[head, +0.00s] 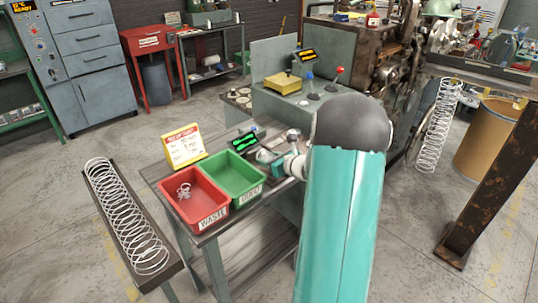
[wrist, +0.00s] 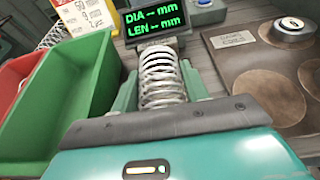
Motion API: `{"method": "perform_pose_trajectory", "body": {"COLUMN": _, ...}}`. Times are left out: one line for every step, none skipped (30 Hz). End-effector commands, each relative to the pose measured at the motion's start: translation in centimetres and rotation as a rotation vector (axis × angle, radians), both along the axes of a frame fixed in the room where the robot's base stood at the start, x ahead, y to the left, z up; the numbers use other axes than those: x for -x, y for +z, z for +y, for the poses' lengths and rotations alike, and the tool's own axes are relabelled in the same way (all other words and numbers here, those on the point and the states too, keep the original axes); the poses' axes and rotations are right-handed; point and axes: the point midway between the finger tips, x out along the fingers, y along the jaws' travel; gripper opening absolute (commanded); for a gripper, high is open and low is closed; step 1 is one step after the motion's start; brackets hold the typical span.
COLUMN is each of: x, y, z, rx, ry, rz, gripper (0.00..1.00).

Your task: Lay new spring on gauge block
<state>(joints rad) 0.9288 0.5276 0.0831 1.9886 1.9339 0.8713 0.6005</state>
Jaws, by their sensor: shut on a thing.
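A silver coil spring (wrist: 160,75) stands out ahead of my gripper (wrist: 158,90) in the wrist view, between its two green fingers, which are shut on it. Just beyond the spring is the gauge's display (wrist: 152,20), reading "DIA -- mm" and "LEN -- mm". The display also shows in the head view (head: 244,141), at the back of the small bench. My arm hides much of the gripper in the head view. The gauge block is mostly hidden behind the spring and fingers, and I cannot tell whether the spring touches it.
A red waste bin (head: 192,206) with a scrap spring in it and an empty green bin (head: 236,176) stand left of the gauge. A yellow-topped sign (head: 183,146) stands behind them. A rack of long coils (head: 128,222) is at left. A plate with round pads (wrist: 262,90) lies right.

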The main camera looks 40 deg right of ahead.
Motion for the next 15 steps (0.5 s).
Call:
{"method": "perform_pose_trajectory", "body": {"x": 0.0, "y": -0.11, "z": 0.02, "rx": 0.0, "ry": 0.0, "rz": 0.0, "gripper": 0.22}}
{"method": "perform_pose_trajectory", "body": {"x": 0.0, "y": -0.14, "z": 0.02, "rx": 0.0, "ry": 0.0, "rz": 0.0, "gripper": 0.22}}
{"method": "perform_pose_trajectory", "body": {"x": -0.01, "y": -0.15, "z": 0.02, "rx": 0.0, "ry": 0.001, "rz": 0.0, "gripper": 0.22}}
{"method": "perform_pose_trajectory", "body": {"x": 0.0, "y": -0.15, "z": 0.03, "rx": 0.0, "ry": 0.001, "rz": 0.0, "gripper": 0.22}}
{"method": "perform_pose_trajectory", "body": {"x": 0.0, "y": -0.14, "z": 0.03, "rx": 0.001, "ry": 0.001, "rz": 0.0, "gripper": 0.22}}
{"method": "perform_pose_trajectory", "body": {"x": -0.01, "y": -0.13, "z": 0.02, "rx": 0.001, "ry": 0.001, "rz": 0.0, "gripper": 0.22}}
{"method": "perform_pose_trajectory", "body": {"x": 0.0, "y": -0.13, "z": 0.03, "rx": 0.001, "ry": 0.001, "rz": 0.0, "gripper": 0.22}}
{"method": "perform_pose_trajectory", "body": {"x": 0.0, "y": -0.13, "z": 0.03, "rx": 0.001, "ry": 0.001, "rz": 0.0, "gripper": 0.22}}
{"method": "perform_pose_trajectory", "body": {"x": 0.0, "y": -0.12, "z": 0.02, "rx": 0.001, "ry": 0.001, "rz": 0.0, "gripper": 0.51}}
{"method": "perform_pose_trajectory", "body": {"x": 0.0, "y": -0.12, "z": 0.03, "rx": 0.001, "ry": 0.001, "rz": 0.0, "gripper": 0.57}}
{"method": "perform_pose_trajectory", "body": {"x": 0.0, "y": -0.12, "z": 0.03, "rx": 0.001, "ry": 0.001, "rz": 0.0, "gripper": 0.62}}
{"method": "perform_pose_trajectory", "body": {"x": 0.0, "y": -0.12, "z": 0.03, "rx": 0.001, "ry": 0.001, "rz": 0.0, "gripper": 0.7}}
{"method": "perform_pose_trajectory", "body": {"x": 0.01, "y": -0.11, "z": 0.03, "rx": 0.001, "ry": 0.001, "rz": 0.0, "gripper": 0.7}}
{"method": "perform_pose_trajectory", "body": {"x": 0.01, "y": -0.11, "z": 0.03, "rx": 0.001, "ry": 0.001, "rz": 0.0, "gripper": 0.7}}
{"method": "perform_pose_trajectory", "body": {"x": 0.01, "y": -0.11, "z": 0.03, "rx": 0.001, "ry": 0.001, "rz": 0.0, "gripper": 0.7}}
